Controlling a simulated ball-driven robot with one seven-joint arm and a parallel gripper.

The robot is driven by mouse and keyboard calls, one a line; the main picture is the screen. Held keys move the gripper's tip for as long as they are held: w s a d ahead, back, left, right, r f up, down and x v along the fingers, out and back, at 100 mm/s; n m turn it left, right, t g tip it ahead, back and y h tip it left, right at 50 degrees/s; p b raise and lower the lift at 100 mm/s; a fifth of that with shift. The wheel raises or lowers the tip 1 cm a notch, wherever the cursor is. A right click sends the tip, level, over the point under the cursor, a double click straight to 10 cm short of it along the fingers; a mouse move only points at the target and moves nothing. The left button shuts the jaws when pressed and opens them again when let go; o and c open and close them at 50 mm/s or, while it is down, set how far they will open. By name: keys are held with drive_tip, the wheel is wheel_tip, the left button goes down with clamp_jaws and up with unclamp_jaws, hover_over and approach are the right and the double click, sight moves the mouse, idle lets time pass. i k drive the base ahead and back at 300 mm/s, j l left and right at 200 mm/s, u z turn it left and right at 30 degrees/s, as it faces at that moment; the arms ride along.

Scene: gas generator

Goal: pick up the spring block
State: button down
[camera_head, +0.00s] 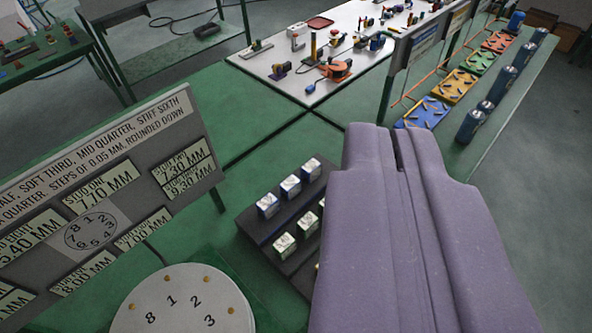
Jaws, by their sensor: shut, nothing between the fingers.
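My purple gripper (393,140) fills the lower right of the view, its two fingers shut together with only a thin slit between them and nothing held. Small blocks stand in rows on a dark stepped rack (262,232) left of the gripper. The back row has blue-sided blocks with pale marked tops, such as one block (268,205). I cannot tell which, if any, is the spring block. The gripper hides the rack's right part.
A sign board (95,200) with millimetre readings stands at left. A round numbered dial plate (185,305) is at the bottom. A white table (300,90) with small devices is at the back. Coloured plates (455,87) and blue cylinders (475,122) line a green bench at right.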

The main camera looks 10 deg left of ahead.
sight(291, 187)
drive_tip(key=i+l+u, duration=0.2)
drive_tip(key=l, duration=0.15)
drive_tip(key=i+l+u, duration=0.2)
drive_tip(key=l, duration=0.15)
drive_tip(key=i+l+u, duration=0.2)
drive_tip(key=i+l, duration=0.15)
drive_tip(key=i+l+u, duration=0.45)
drive_tip(key=i+l, duration=0.15)
drive_tip(key=l, duration=0.3)
